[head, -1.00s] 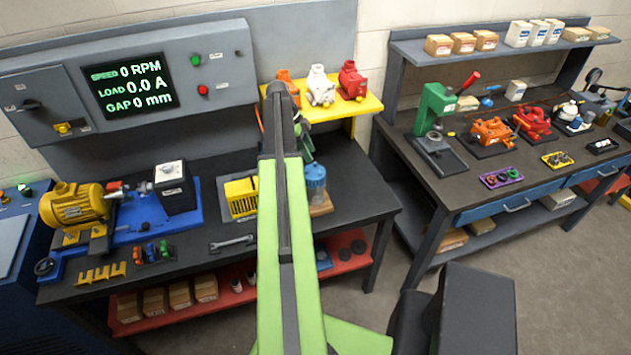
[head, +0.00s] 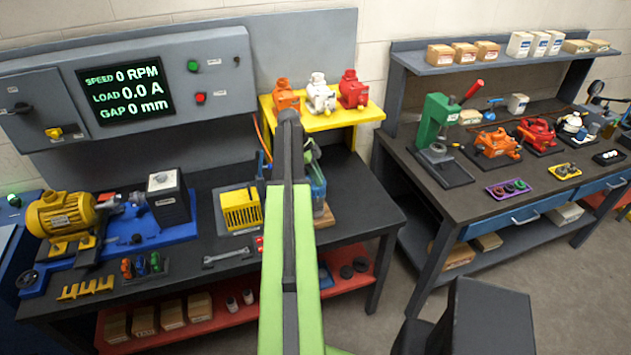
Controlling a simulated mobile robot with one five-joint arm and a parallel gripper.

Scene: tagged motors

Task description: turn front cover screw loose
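No front cover screw can be made out in this view; it is too small or hidden behind my arm. My green arm reaches up the middle of the picture over the left bench (head: 345,208). Its end bends down beyond the elbow, and a green wrist part (head: 310,152) shows beside a blue jar-like unit (head: 318,190) on a wooden base. My gripper's fingers are hidden, so I cannot tell whether they are open or shut. A yellow motor (head: 62,214) sits on a blue base at the left, coupled towards a dark box (head: 168,203).
A yellow shelf (head: 335,122) holds orange, white and red pumps. A yellow basket (head: 241,208), a wrench (head: 226,257) and small coloured parts (head: 142,266) lie on the left bench. The right bench carries a green press (head: 436,125) and several motors. Floor shows between the benches.

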